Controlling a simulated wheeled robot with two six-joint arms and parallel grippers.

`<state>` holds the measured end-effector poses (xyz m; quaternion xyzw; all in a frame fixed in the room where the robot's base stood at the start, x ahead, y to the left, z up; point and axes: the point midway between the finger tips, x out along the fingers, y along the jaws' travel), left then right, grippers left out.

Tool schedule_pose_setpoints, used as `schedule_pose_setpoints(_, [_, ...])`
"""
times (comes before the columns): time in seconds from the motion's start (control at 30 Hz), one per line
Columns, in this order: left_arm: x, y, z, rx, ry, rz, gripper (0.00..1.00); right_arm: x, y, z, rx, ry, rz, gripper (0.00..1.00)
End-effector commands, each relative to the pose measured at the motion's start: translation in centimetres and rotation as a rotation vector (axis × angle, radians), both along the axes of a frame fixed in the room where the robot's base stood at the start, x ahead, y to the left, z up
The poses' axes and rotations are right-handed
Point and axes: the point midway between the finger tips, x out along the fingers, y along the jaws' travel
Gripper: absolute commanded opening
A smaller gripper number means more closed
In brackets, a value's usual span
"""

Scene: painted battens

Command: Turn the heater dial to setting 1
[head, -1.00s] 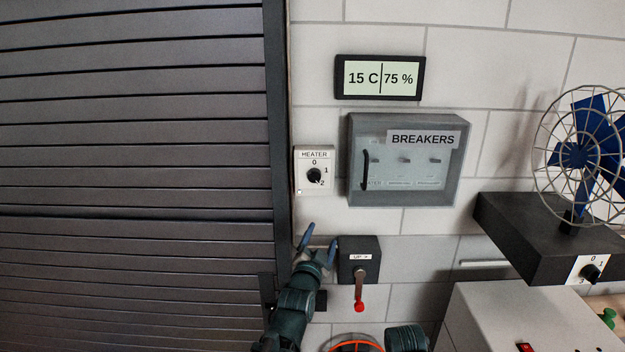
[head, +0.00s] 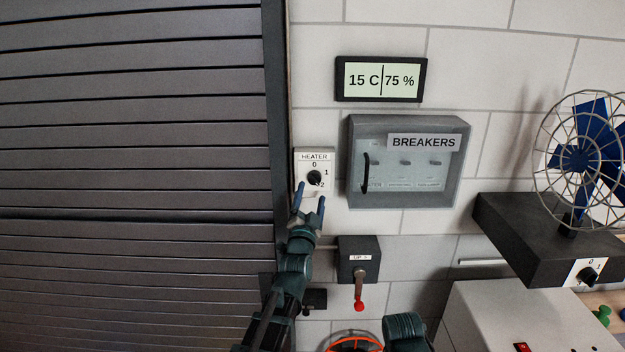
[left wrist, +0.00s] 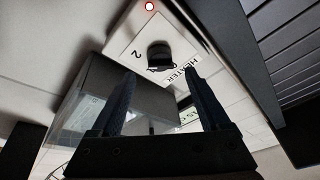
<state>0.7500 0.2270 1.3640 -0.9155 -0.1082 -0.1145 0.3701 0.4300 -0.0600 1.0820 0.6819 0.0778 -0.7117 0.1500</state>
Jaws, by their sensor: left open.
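The heater panel (head: 301,172) is a small white plate on the wall, marked 0, 1 and 2, with a black round dial (head: 315,178) in its middle. The dial's pointer direction is too small to tell. My left gripper (head: 309,191) is open, its two blue fingers pointing up at the lower part of the panel, just below the dial. In the left wrist view, the dial (left wrist: 159,55) shows ahead, between and beyond the open fingers (left wrist: 160,88), with nothing held. The fingers appear apart from the dial.
A grey breaker box (head: 408,199) with a clear cover is right of the heater panel. A lever switch (head: 358,258) with a red-tipped handle is below. A dark slatted shutter (head: 130,130) fills the left. A fan (head: 582,158) stands on a dark block at right.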

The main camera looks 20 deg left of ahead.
Motion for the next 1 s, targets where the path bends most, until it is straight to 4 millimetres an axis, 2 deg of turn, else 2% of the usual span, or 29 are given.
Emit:
schedule_pose_setpoints(0.03, [1.1, 0.0, 0.5, -0.001, 0.000, 0.000, 0.79, 0.0, 0.0, 0.5, 0.000, 0.000, -0.001, 0.00])
schedule_pose_setpoints(0.1, [1.9, -0.1, 0.8, 0.001, 0.000, 0.000, 0.79, 0.0, 0.0, 0.8, 0.000, 0.000, -0.001, 0.00])
schedule_pose_setpoints(0.3, [3.4, -0.2, 1.3, 0.000, 0.000, 0.001, 0.79, 0.0, 0.0, 1.3, 0.001, 0.000, -0.003, 0.00])
schedule_pose_setpoints(0.73, [3.7, -0.2, 1.4, 0.000, 0.000, 0.003, 0.79, 0.0, 0.0, 1.4, 0.001, 0.000, -0.003, 0.00])
schedule_pose_setpoints(1.0, [3.7, -0.2, 1.4, 0.000, 0.001, 0.002, 0.31, 0.0, 0.0, 1.4, 0.001, 0.000, -0.003, 0.00])
